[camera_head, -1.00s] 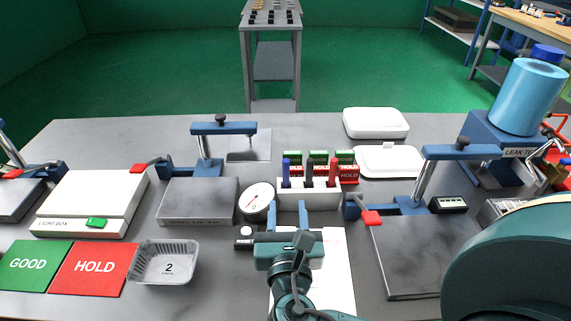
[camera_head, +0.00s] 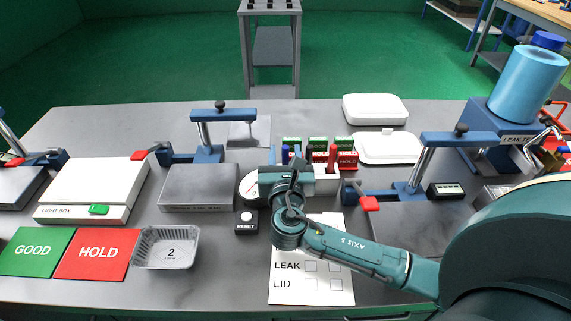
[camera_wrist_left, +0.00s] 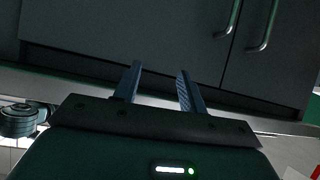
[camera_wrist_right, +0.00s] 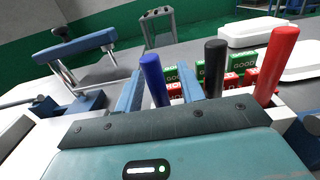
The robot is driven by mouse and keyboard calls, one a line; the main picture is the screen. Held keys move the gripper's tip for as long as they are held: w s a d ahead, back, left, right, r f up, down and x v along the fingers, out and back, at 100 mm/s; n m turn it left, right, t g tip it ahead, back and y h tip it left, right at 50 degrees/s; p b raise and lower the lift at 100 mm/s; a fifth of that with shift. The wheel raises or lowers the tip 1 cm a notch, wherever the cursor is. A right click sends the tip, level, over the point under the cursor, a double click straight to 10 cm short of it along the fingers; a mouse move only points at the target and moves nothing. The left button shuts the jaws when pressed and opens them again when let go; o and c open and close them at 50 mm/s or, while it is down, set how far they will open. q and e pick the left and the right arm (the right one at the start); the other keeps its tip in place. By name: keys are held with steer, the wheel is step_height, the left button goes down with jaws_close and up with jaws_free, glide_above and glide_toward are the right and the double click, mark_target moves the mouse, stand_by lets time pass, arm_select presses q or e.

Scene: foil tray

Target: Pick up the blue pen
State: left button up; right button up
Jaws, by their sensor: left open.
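The blue pen (camera_wrist_right: 152,75) stands upright in the white pen holder, left of the black pen (camera_wrist_right: 214,68) and the red pen (camera_wrist_right: 277,62). In the head view the top of the blue pen (camera_head: 285,152) shows just beyond my right gripper (camera_head: 284,162). In the right wrist view the open fingers of my right gripper (camera_wrist_right: 160,88) stand on either side of the blue pen, with a gap on its right. The pen's lower part is hidden by the gripper body. My left gripper (camera_wrist_left: 158,75) is open and empty, in front of grey cabinet doors.
Green and red label blocks (camera_head: 346,158) stand just behind the pens. A clamp fixture (camera_head: 410,185) is close on the right, a dial gauge (camera_head: 249,188) and reset button (camera_head: 246,221) on the left. A paper sheet (camera_head: 340,288) and foil tray (camera_head: 150,262) lie in front.

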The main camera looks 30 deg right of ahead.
steer(key=shift+w, duration=0.1)
steer(key=shift+c, duration=0.2)
jaws_close()
